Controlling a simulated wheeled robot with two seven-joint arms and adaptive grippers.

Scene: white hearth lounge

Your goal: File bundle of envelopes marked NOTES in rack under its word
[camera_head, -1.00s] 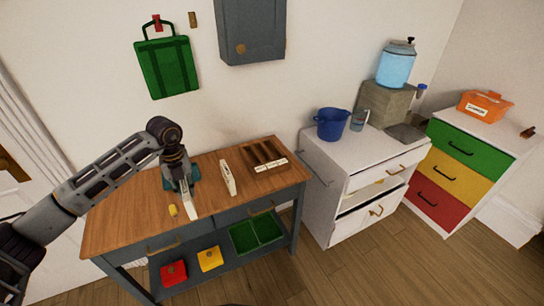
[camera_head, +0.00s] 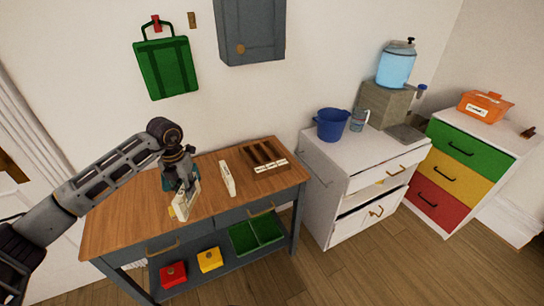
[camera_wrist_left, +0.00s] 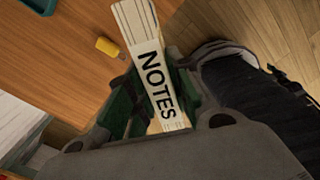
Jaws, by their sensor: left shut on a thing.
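A cream bundle of envelopes marked NOTES (camera_wrist_left: 152,75) is between the fingers of my left gripper (camera_wrist_left: 150,108). In the head view the bundle (camera_head: 186,203) hangs at the left gripper (camera_head: 181,180), over the front part of the wooden tabletop. I cannot tell whether it touches the top. The dark wooden rack (camera_head: 262,153) stands at the right end of the table, apart from the gripper. White labels run along its front; their words are too small to read. My right gripper is out of view.
A small yellow object (camera_wrist_left: 107,47) and a teal item (camera_wrist_left: 42,4) are close by. A white cabinet (camera_head: 335,180) stands right of the table.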

